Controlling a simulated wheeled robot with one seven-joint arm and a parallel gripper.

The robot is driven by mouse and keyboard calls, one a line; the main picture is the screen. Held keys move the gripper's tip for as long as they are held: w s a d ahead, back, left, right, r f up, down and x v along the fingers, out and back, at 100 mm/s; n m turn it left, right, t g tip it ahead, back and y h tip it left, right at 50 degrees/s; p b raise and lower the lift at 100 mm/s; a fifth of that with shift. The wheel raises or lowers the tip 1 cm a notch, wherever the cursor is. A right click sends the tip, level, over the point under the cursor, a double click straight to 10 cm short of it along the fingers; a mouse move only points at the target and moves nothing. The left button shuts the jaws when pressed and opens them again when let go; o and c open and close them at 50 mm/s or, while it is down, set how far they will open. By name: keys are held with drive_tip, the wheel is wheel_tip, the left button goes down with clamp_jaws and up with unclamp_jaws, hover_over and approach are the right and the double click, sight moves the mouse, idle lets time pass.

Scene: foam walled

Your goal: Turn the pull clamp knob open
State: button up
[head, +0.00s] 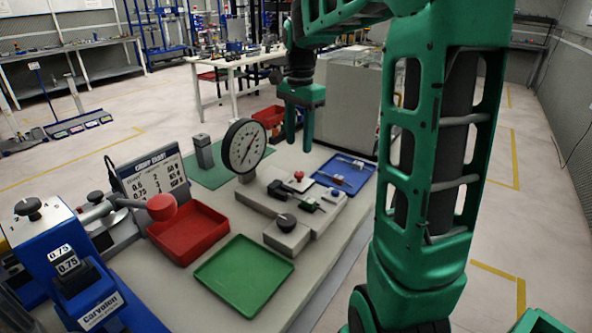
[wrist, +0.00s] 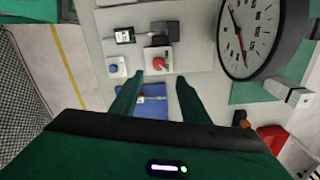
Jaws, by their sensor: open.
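A pull tester with a round dial gauge (head: 243,147) stands on the grey bench. Its long base carries a red knob (head: 298,175), a black clamp block (head: 279,190) and a small lever-like piece (head: 305,204). No label shows which one is the pull clamp knob. My gripper (head: 299,144) is open and empty, pointing down above the far side of the base. In the wrist view, the red knob (wrist: 160,65) lies just beyond the fingertips (wrist: 155,86), apparently apart from them. The black knob is not visible there.
A blue tray (head: 359,176) with small parts lies behind the base. A red tray (head: 190,234) and green tray (head: 243,276) lie at the front left. A blue machine (head: 67,270) and a crimp chart (head: 155,177) stand left. The gauge (wrist: 250,38) rises close beside my fingers.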

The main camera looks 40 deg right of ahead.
sight(299, 173)
wheel_tip(299, 173, down, 10)
drive_tip(key=shift+s+r, duration=0.1)
idle(0.4)
